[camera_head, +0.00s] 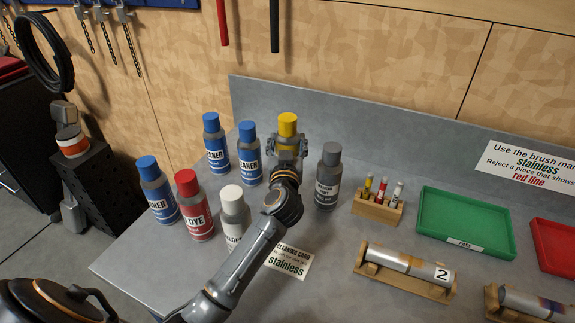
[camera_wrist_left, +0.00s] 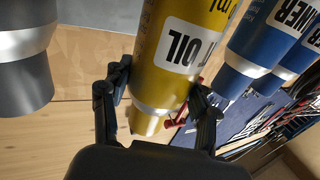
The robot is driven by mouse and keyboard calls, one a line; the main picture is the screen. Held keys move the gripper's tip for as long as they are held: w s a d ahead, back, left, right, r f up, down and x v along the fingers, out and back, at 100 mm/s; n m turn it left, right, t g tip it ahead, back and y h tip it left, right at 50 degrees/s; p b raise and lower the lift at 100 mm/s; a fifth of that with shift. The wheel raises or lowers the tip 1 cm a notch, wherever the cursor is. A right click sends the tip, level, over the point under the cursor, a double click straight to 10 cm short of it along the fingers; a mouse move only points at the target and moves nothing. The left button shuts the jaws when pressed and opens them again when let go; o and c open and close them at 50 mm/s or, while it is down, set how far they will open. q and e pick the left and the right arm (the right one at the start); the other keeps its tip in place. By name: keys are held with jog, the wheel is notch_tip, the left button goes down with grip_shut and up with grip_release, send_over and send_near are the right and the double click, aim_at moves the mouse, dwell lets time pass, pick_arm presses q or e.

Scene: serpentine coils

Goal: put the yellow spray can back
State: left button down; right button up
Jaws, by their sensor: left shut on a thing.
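The yellow spray can (camera_head: 288,124) is at the back of the grey bench, between the blue cleaner cans and a dark grey can. My left gripper (camera_head: 288,147) is shut on it, below its yellow cap. In the left wrist view the yellow can (camera_wrist_left: 180,60) is between the two fingers of my left gripper (camera_wrist_left: 160,92), with part of its "OIL" label showing. My gripper and arm hide the can's lower part in the head view, so I cannot tell whether its base touches the bench. My right gripper is not in view.
Blue cans (camera_head: 249,153), a red can (camera_head: 194,205) and a white-capped can (camera_head: 234,213) stand left of my forearm. The dark grey can (camera_head: 328,177) stands close on the right. A wooden marker rack (camera_head: 377,208) and green tray (camera_head: 463,222) lie further right. A backsplash (camera_head: 390,135) runs behind.

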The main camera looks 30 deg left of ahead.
pick_arm(q)
jog(key=shift+f, duration=0.55)
notch_tip(320, 180, down, 4)
jog(key=shift+r+b, duration=0.1)
jog(key=shift+b, duration=0.65)
jog(key=c, duration=0.8)
grip_release()
jog(key=shift+f, duration=0.3)
jog(key=o, duration=0.4)
jog(key=shift+o, duration=0.2)
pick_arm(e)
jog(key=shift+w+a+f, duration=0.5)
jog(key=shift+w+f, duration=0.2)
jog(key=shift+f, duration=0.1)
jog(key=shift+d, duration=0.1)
